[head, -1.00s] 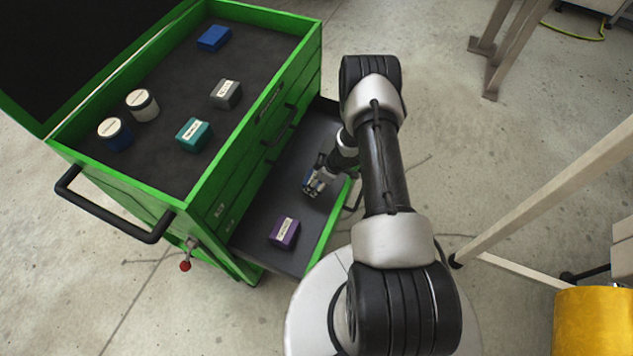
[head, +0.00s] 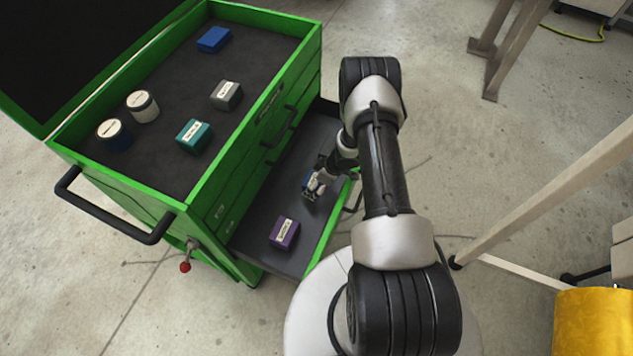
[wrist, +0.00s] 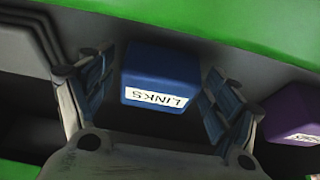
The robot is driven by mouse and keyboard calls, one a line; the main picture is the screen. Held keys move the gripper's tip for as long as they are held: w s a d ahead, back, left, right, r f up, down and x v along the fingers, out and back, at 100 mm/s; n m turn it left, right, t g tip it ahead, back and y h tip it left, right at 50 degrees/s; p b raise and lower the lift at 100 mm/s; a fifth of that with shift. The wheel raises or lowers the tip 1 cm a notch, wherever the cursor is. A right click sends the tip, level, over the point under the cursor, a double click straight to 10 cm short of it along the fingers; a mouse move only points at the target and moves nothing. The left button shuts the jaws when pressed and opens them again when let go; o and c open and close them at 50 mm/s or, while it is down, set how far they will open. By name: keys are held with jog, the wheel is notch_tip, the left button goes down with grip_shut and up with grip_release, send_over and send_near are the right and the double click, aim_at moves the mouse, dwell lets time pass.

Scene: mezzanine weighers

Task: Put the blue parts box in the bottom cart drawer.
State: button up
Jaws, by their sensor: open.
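A blue box labelled LINKS (wrist: 160,77) is in the open bottom drawer (head: 262,238) of the green cart, seen in the wrist view between my fingers. It appears to rest on the drawer's dark floor. My gripper (wrist: 157,88) is open, one finger on each side of the box, with gaps showing beside it. In the head view my gripper (head: 314,190) is low inside the drawer, and little of the box can be made out there. Another blue box (head: 213,39) lies on the cart's top tray.
A purple box (head: 284,233) sits in the drawer, nearer its front end; it also shows in the wrist view (wrist: 295,115). The cart top (head: 185,200) holds a teal box (head: 194,134), a grey box (head: 226,95) and two round jars (head: 142,105). A black handle (head: 115,215) juts out.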

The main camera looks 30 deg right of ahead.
jog(key=p+v, duration=0.4)
jog(key=v, duration=0.8)
jog(key=w+d+r+m+t+h, duration=0.1)
jog(key=w+d+r+h, duration=0.15)
jog(key=r, duration=0.55)
jog(key=w+d+r+t+h, duration=0.15)
jog(key=w+r, duration=0.25)
jog(key=r, duration=0.4)
jog(key=s+a+r+m+h, duration=0.1)
jog(key=s+r+m, duration=0.1)
jog(key=r, duration=0.8)
jog(key=s+a+r+m+h, duration=0.2)
jog(key=r, duration=0.8)
jog(key=s+a+r+m, duration=0.2)
jog(key=s+a+r, duration=0.4)
jog(key=s+r, duration=0.3)
jog(key=s+a+r+g+y, duration=0.1)
jog(key=s+a+y, duration=0.3)
jog(key=s+a, duration=0.8)
jog(key=s+r, duration=0.1)
jog(key=s, duration=0.2)
jog(key=shift+s+m, duration=0.3)
jog(key=shift+s, duration=0.1)
jog(key=shift+r, duration=0.15)
